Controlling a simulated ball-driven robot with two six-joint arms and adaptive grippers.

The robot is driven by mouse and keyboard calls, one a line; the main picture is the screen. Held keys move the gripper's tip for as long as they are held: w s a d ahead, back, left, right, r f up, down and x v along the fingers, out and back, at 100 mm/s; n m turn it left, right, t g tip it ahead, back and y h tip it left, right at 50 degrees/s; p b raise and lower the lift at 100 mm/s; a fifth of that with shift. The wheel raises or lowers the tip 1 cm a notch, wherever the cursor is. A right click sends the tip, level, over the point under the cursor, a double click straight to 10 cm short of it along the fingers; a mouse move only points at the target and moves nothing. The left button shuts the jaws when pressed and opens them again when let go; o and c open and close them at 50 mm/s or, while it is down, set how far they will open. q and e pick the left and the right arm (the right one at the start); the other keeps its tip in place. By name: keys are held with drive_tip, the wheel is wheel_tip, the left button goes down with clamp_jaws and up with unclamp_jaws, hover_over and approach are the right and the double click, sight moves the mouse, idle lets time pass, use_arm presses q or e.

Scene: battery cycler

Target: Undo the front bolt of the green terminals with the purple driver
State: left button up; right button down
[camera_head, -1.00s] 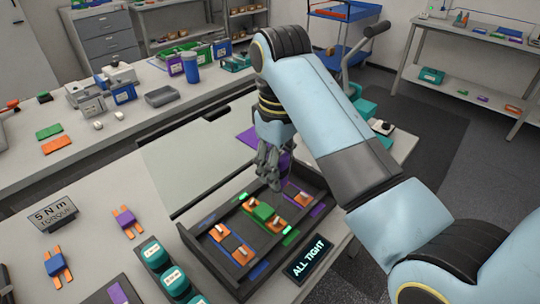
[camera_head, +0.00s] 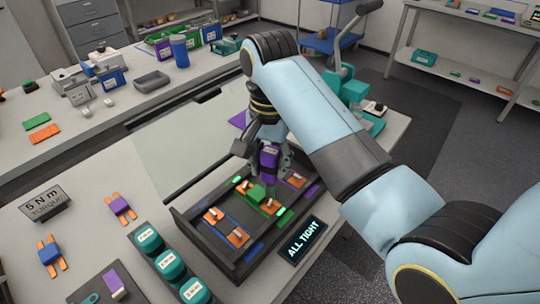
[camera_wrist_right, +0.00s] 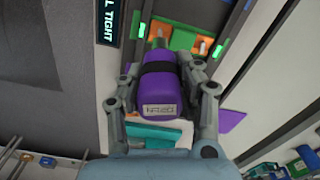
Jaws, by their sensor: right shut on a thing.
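My right gripper (camera_head: 262,160) is shut on the purple driver (camera_head: 269,165), above the dark tray (camera_head: 190,232). In the wrist view the green part (camera_wrist_right: 181,40) is beyond the tip; contact with a bolt cannot be told. My left gripper is out of view.
A display reading ALL TIGHT (camera_head: 303,243) stands at the tray's front right. Teal containers (camera_head: 170,264) stand left of the tray. A 5 Nm torque sign (camera_head: 45,203) and loose purple and blue pieces with orange prongs lie further left.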

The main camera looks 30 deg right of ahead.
drive_tip(key=shift+f, duration=0.4)
drive_tip(key=shift+r+p, duration=0.1)
drive_tip(key=shift+p, duration=0.35)
drive_tip(key=shift+f, duration=0.45)
idle(0.4)
drive_tip(key=shift+f, duration=0.45)
drive_tip(key=shift+f, duration=0.25)
idle(0.4)
idle(0.4)
